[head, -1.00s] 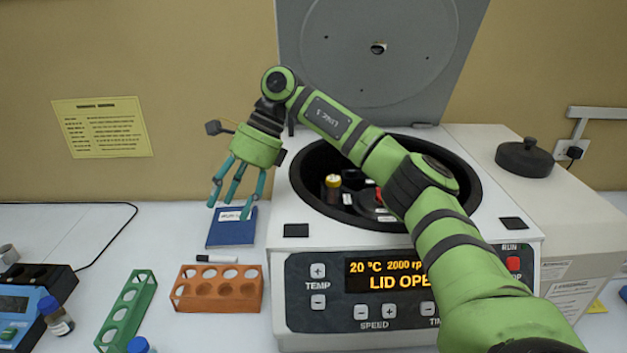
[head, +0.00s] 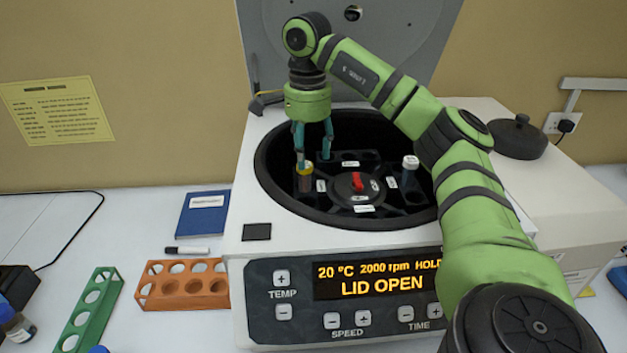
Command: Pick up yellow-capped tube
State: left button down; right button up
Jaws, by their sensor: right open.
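The yellow-capped tube (head: 305,176) stands in a rotor slot on the left side of the open centrifuge (head: 246,205). Its yellow cap shows just under my fingertips. My right gripper (head: 312,152) points down over the rotor's left side, its teal fingers spread apart. One finger overlaps the cap in the picture; I cannot tell whether it touches. The other finger is to the right of the tube. My left gripper is not in view.
A white-capped tube (head: 410,172) stands on the rotor's right side. The raised lid (head: 400,60) is behind my arm. An orange rack (head: 185,286), a green rack (head: 90,310), a marker (head: 187,250) and a blue notebook (head: 203,214) lie to the left. The bowl's rim surrounds the tubes.

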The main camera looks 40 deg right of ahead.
aim_at(305, 174)
jog(key=shift+w+f, duration=0.1)
jog(key=shift+f, duration=0.55)
jog(key=shift+w+d+f, duration=0.1)
jog(key=shift+w+f, duration=0.05)
jog(key=shift+f, duration=0.2)
jog(key=f+p, duration=0.1)
jog(key=f, duration=0.1)
jog(key=f+p, duration=0.1)
jog(key=f, duration=0.1)
jog(key=shift+w+p, duration=0.35)
jog(key=shift+f, duration=0.45)
jog(key=shift+c, duration=0.8)
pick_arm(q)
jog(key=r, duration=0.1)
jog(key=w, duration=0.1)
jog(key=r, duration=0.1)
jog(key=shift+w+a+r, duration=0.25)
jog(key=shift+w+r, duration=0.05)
pick_arm(e)
grip_shut()
